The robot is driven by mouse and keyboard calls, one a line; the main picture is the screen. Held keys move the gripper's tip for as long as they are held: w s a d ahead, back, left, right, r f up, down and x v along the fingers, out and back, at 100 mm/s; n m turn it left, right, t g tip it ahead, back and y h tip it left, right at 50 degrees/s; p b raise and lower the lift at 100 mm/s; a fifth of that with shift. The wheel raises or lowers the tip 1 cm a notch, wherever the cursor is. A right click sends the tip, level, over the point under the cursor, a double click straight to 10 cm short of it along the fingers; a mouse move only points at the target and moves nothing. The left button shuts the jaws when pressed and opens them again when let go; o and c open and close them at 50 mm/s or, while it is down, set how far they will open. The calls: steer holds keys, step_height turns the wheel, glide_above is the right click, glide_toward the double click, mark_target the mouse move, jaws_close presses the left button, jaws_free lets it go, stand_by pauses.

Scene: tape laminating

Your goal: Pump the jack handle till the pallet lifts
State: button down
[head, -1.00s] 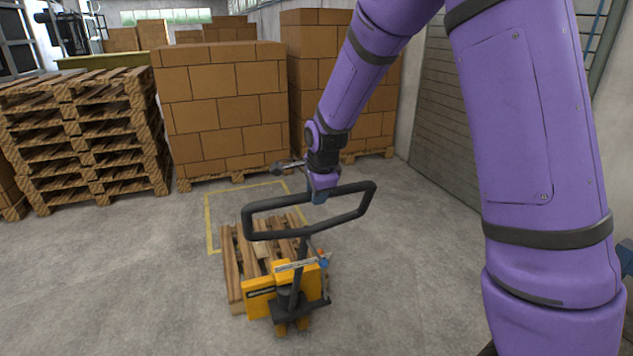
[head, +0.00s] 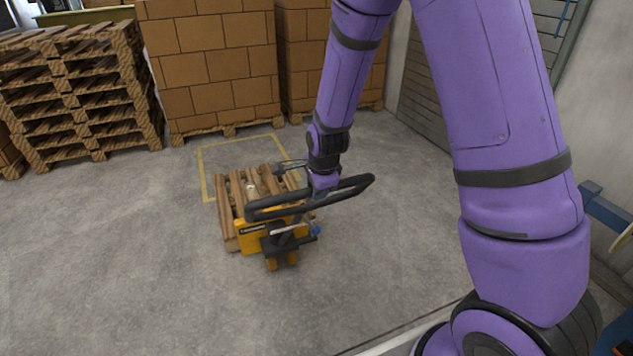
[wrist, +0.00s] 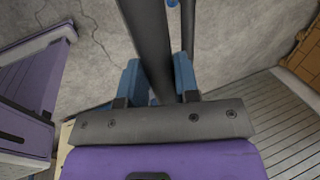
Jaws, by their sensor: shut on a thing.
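The pallet jack's black loop handle (head: 350,188) stands tilted over the yellow jack body (head: 254,235). My gripper (head: 322,192) is shut on the far bar of the handle loop. In the wrist view the dark handle bar (wrist: 149,42) runs between the blue fingertips of my gripper (wrist: 160,85). The wooden pallet (head: 232,190) lies over the jack's forks, behind the yellow body. The gap between the pallet and the floor is too small to judge.
Stacked empty pallets (head: 75,90) stand at the left. Loads of cardboard boxes (head: 215,70) stand behind on pallets. A yellow floor outline (head: 203,165) surrounds part of the pallet. The concrete floor (head: 120,270) in front and at left is clear.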

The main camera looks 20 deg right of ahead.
steer(key=shift+s, duration=0.1)
steer(key=c, duration=0.8)
jaws_free()
steer(key=shift+c, duration=0.2)
steer(key=v, duration=1)
steer(key=shift+r, duration=0.4)
